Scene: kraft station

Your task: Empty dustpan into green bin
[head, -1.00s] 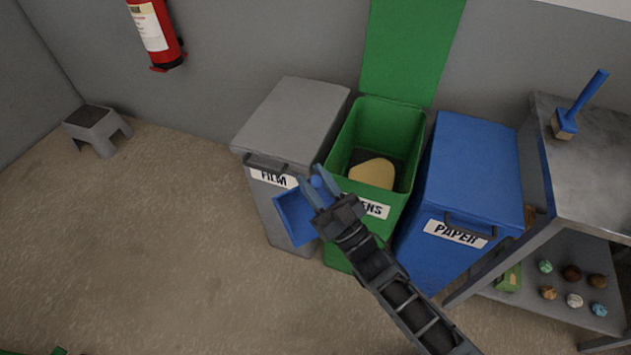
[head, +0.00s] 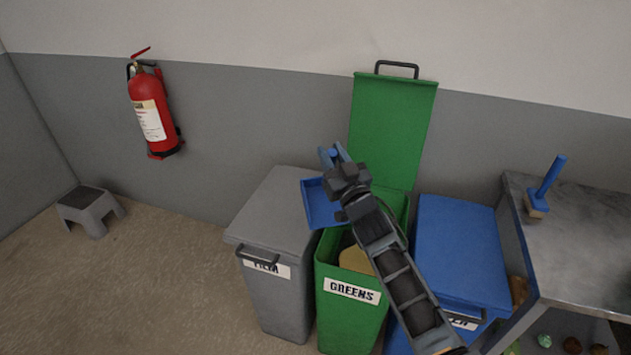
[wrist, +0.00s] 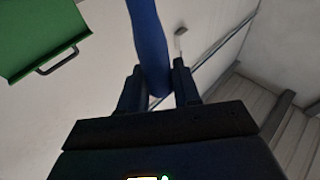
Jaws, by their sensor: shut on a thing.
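The blue dustpan (head: 320,205) hangs from my gripper (head: 336,158), over the left side of the open green bin (head: 345,318) and the edge of the grey bin. My gripper is shut on its blue handle, which also shows between the fingers (wrist: 158,88) in the wrist view. The dustpan's inside looks empty in the head view, though part is hidden by my arm. The green bin is labelled GREENS, its lid (head: 391,130) stands open against the wall, and a tan thing (head: 354,259) lies inside.
A closed grey bin (head: 275,215) stands left of the green bin and a closed blue bin (head: 458,245) right of it. A metal table (head: 590,235) with a blue-handled brush (head: 545,190) is at the right. A fire extinguisher (head: 152,112) hangs on the wall; a step stool (head: 88,208) stands below.

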